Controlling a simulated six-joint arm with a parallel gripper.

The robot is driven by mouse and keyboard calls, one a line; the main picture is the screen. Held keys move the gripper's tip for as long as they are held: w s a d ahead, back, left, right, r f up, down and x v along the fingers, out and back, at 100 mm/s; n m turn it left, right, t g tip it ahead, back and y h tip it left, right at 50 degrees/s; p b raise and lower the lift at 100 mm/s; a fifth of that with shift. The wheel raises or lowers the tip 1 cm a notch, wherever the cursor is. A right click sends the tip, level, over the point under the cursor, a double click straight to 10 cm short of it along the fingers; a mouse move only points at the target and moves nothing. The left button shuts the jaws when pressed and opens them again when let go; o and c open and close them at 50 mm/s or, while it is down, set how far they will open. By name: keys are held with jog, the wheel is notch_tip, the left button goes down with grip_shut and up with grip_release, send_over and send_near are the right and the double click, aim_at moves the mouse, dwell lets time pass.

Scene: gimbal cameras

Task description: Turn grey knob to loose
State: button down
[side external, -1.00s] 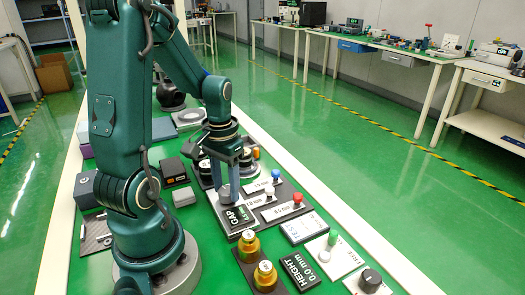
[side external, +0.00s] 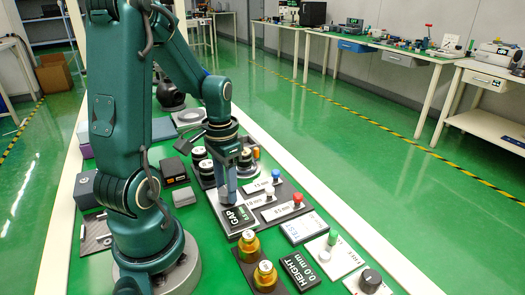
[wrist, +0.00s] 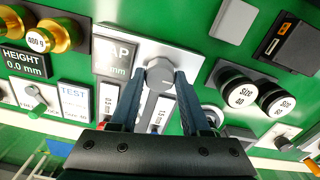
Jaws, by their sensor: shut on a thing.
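The grey knob (wrist: 159,73) is a round dial with a pale pointer line, set on a light plate beside the GAP display (wrist: 113,57). In the wrist view the two dark fingers of my gripper (wrist: 161,80) lie on either side of the knob and close on it. In the side view my gripper (side external: 229,190) points down at the knob's place behind the GAP display (side external: 240,217), and the fingers largely hide the knob. I cannot read which setting the pointer marks; no "loose" label is legible.
Sliders with red (side external: 297,198) and blue (side external: 276,174) tops stand close to the right of my gripper. Brass knobs (side external: 265,275), a HEIGHT display (side external: 299,270) and a black dial (side external: 370,281) lie in front.

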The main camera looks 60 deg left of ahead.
aim_at(226, 190)
jog(key=shift+c, duration=1.9)
grip_release()
jog(key=shift+r, duration=2.55)
jog(key=shift+d, duration=0.1)
jog(key=d+r+m+t, duration=0.1)
jog(key=d+r+t, duration=0.1)
jog(key=d, duration=0.5)
jog(key=s+d+r+m+t, duration=0.1)
jog(key=d+r+t, duration=0.2)
jog(key=d, duration=0.4)
jog(key=shift+r+t, duration=0.3)
jog(key=shift+r, duration=0.55)
